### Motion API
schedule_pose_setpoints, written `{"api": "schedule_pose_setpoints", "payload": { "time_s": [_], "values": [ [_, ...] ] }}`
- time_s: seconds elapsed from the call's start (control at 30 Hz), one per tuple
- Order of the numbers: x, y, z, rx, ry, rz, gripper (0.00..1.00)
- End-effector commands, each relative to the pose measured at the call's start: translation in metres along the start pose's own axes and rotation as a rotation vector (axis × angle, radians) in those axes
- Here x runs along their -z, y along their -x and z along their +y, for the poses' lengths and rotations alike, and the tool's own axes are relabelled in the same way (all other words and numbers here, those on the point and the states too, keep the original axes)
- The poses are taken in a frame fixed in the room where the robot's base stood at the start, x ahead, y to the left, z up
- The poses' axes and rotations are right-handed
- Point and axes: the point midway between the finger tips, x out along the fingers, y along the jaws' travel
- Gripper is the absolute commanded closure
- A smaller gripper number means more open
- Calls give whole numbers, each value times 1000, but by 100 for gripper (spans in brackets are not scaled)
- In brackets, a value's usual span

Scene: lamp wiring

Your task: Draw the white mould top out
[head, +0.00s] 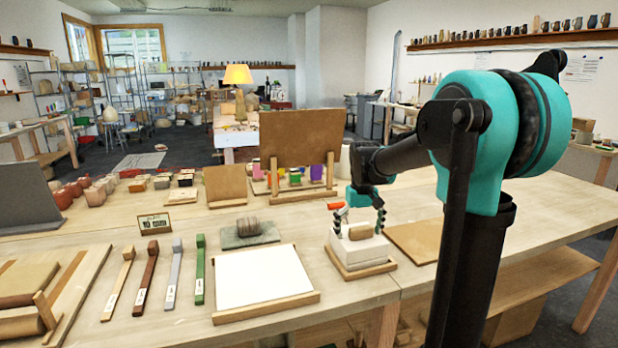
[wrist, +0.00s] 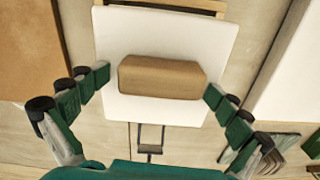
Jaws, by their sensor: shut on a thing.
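The white mould top (head: 352,252) is a pale block in the head view, sitting on a wooden base (head: 368,271) near the front of the table. It also shows as a white slab in the wrist view (wrist: 165,45). A brown grip block (wrist: 160,77) sits on its middle; it shows in the head view too (head: 360,231). My gripper (head: 362,222) is above the mould top. The mould's lower part is hard to make out.
A white board with a wooden ledge (head: 262,277) lies to the left, and a brown board (head: 414,240) lies close on the right. A tall brown panel (head: 299,136) on a stand is behind. Tools (head: 160,278) lie in a row at left. Bare table shows farther right.

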Motion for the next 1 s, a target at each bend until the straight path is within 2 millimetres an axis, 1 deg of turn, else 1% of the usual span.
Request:
{"api": "schedule_pose_setpoints", "payload": {
  "time_s": [0.03, 0.07, 0.27, 0.37, 0.4, 1.0],
  "values": [
    [-2, 0, -1, 2, 0, -3, 53],
    [-2, 1, -1, 2, 0, -3, 59],
    [-2, 9, -1, 1, 0, -2, 72],
    [-2, 13, -1, 1, 0, -1, 85],
    [-2, 15, -1, 1, 0, -1, 92],
    [1, 42, -1, 1, 0, 3, 93]
  ]
}}
